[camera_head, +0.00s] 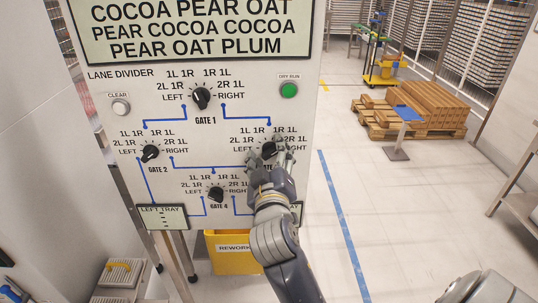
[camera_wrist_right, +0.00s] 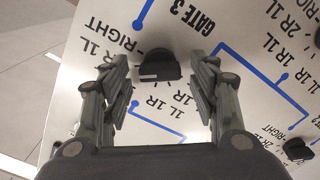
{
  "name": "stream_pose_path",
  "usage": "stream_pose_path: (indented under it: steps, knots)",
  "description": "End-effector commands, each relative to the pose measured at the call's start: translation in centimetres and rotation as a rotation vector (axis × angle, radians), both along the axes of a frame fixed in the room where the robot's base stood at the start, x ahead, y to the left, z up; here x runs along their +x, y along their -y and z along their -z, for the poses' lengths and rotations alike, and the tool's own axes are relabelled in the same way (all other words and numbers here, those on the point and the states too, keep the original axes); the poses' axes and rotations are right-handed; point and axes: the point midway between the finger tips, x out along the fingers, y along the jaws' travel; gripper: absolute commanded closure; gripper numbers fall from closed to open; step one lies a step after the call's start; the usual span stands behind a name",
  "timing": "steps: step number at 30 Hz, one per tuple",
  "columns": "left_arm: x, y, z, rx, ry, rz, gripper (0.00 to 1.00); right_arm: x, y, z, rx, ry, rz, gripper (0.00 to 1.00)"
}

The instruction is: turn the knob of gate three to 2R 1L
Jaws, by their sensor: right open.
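The black knob of gate three (camera_wrist_right: 159,66) sits on the white panel (camera_head: 110,90), amid printed setting labels. In the right wrist view it stands between the two fingers of my right gripper (camera_wrist_right: 160,78), with gaps on both sides. The fingers are open and do not touch it. In the head view my right gripper (camera_head: 270,160) is in front of the gate three dial and covers much of the knob and some labels. Which label the knob points to is unclear. My left gripper is not in view.
Other black knobs are gate 1 (camera_head: 201,98), gate 2 (camera_head: 150,152) and gate 4 (camera_head: 216,194). A green dry run button (camera_head: 289,90) and a pale clear button (camera_head: 121,107) are on the panel. A yellow rework bin (camera_head: 232,262) stands below.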

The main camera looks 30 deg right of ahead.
Motion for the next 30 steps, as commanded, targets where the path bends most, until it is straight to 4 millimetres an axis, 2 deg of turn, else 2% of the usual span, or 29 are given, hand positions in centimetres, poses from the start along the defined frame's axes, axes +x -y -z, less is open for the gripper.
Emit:
stream_pose_path:
  steps: [4,15,20,30]
  knots:
    - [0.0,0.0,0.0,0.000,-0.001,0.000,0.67,-1.0,-0.7,0.1,0.002,-0.002,-0.002,0.45]
    - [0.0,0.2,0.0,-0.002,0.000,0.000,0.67,-5.6,-3.4,0.1,0.001,-0.002,0.000,0.45]
    - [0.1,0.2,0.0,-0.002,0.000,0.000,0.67,-6.2,-3.8,0.0,0.000,0.000,0.000,0.45]
    - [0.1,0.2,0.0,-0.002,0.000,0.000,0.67,-6.3,-3.8,0.0,0.000,0.001,0.001,0.45]
